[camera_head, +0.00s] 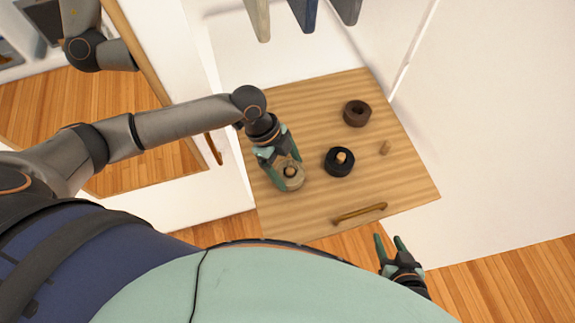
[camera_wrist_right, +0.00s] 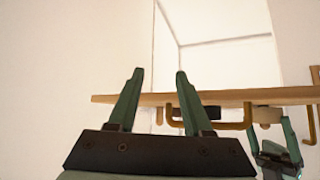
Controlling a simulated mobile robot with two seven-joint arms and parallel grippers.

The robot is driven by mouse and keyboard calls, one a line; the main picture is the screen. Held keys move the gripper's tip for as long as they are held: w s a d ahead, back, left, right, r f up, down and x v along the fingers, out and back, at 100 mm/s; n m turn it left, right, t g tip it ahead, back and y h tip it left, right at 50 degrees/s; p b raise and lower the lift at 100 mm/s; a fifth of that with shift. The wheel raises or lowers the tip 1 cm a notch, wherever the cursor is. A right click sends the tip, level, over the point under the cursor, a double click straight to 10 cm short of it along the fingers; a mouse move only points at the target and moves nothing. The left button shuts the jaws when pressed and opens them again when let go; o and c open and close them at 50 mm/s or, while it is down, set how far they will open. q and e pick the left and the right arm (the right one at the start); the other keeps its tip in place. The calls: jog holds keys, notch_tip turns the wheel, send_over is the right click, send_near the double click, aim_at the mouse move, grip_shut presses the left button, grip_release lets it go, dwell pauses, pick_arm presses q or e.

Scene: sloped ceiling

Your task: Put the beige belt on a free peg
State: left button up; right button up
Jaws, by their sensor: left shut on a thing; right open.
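The beige belt (camera_head: 293,185) is a small coiled ring at the left of the wooden board (camera_head: 310,110) in the head view. My left gripper (camera_head: 282,164) is shut on it from the upper left. A dark spot shows in the ring's middle; I cannot tell whether a peg passes through it. A bare peg (camera_head: 385,148) stands at the board's right. A black coiled belt (camera_head: 338,169) sits around another peg. A dark brown coil (camera_head: 357,105) lies further back; its centre is dark. My right gripper (camera_head: 389,240) is open and empty off the front edge; its fingers show in the right wrist view (camera_wrist_right: 155,95).
A brass handle (camera_head: 360,214) is near the board's front edge, close to my right gripper. Beige, blue and grey hanging pieces (camera_head: 303,12) are above the back. A white side wall (camera_head: 480,130) stands at the right. A wood-framed mirror (camera_head: 165,85) is at the left.

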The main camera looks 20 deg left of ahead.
pick_arm(q)
jog(key=o, duration=1.2)
jog(key=shift+o, duration=0.2)
jog(key=p+v, duration=0.1)
jog(key=v, duration=1.1)
jog(key=shift+r, duration=0.3)
